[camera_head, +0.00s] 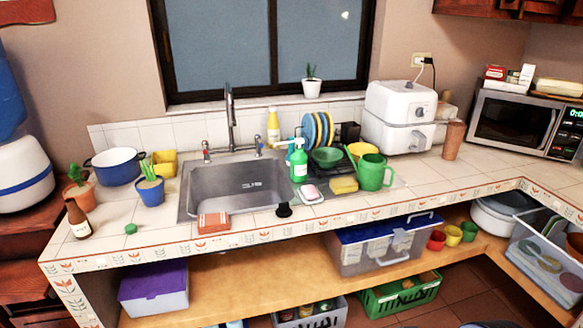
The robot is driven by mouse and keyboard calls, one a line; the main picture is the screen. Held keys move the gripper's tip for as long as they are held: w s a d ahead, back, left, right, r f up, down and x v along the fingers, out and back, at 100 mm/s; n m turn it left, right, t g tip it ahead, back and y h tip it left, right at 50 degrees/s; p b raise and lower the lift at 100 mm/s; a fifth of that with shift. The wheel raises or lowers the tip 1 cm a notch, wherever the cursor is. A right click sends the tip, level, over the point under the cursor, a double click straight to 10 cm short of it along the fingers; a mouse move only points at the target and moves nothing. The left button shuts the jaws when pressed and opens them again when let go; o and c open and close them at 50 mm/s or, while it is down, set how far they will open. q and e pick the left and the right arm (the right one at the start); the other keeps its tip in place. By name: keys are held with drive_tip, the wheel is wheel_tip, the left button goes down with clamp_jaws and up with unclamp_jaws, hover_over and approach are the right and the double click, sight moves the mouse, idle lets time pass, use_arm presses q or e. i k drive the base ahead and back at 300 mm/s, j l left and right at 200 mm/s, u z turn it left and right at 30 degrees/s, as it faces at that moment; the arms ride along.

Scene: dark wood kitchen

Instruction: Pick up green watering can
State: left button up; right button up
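The green watering can (371,173) stands upright on the tiled counter, to the right of the sink. Its handle is on the right side and its spout points up to the left. A yellow sponge (344,185) lies just left of it, and a dark green bowl (326,157) is behind it to the left. Neither of my grippers shows in the head view.
The sink (235,186) with its tap is left of the can. A green soap bottle (298,163), a dish rack with plates (317,130) and a white air fryer (399,116) stand around it. Counter right of the can (440,178) is clear.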

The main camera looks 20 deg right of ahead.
sight(370, 169)
drive_tip(key=i+l+z, duration=0.1)
drive_tip(key=i+z, duration=0.65)
drive_tip(key=i+j+z, duration=0.15)
drive_tip(key=i+z, duration=0.2)
drive_tip(key=i, duration=0.15)
